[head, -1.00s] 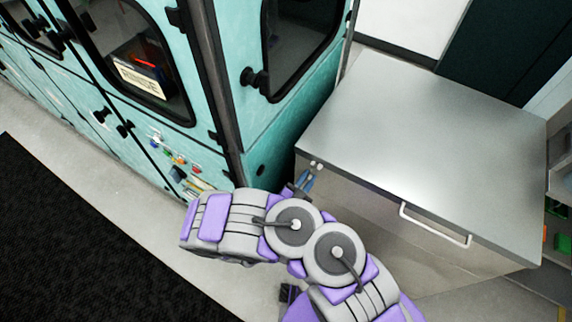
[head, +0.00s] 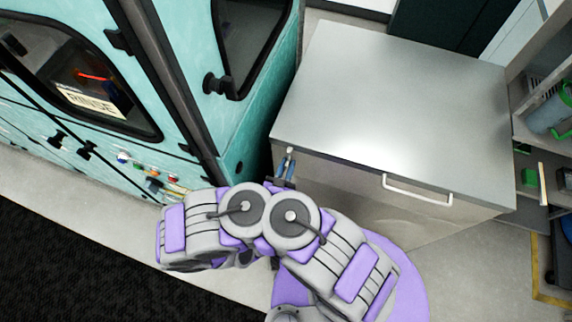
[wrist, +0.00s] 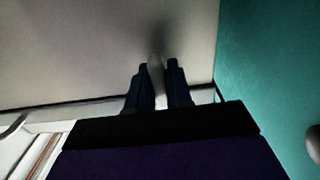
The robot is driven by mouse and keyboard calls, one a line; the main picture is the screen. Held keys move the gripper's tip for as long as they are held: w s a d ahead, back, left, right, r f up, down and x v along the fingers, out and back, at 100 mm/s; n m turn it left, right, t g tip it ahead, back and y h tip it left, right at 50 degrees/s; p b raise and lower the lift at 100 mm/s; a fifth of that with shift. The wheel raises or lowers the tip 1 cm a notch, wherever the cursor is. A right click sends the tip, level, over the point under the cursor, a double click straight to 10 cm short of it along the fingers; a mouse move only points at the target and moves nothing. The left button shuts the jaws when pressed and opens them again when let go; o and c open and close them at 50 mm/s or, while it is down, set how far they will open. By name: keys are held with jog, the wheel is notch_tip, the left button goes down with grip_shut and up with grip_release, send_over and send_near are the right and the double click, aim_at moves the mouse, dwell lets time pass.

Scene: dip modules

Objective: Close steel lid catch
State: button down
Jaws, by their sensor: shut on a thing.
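The steel lid (head: 385,105) lies flat and closed on a steel chest (head: 350,195), with a white bar handle (head: 415,190) at its front. My gripper (head: 286,163) is at the chest's front left corner, just below the lid's edge. In the wrist view, the dark fingers of my gripper (wrist: 158,70) are close together on a thin, pale metal piece (wrist: 156,74), seemingly the lid catch. The fingers and dim light hide most of this piece, so I cannot tell whether it is latched.
A teal machine (head: 245,140) with dark-framed windows stands close on the left, leaving a narrow gap beside the chest. Shelves (head: 540,150) with green items stand at the right. A black mat (head: 70,260) lies on the floor at the lower left.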

jog(key=c, duration=1.1)
grip_release()
jog(key=shift+w+a, duration=0.1)
jog(key=shift+a, duration=0.05)
jog(key=p+v, duration=0.4)
jog(key=v, duration=1.3)
jog(key=shift+s+a+f, duration=0.15)
jog(key=shift+s, duration=0.1)
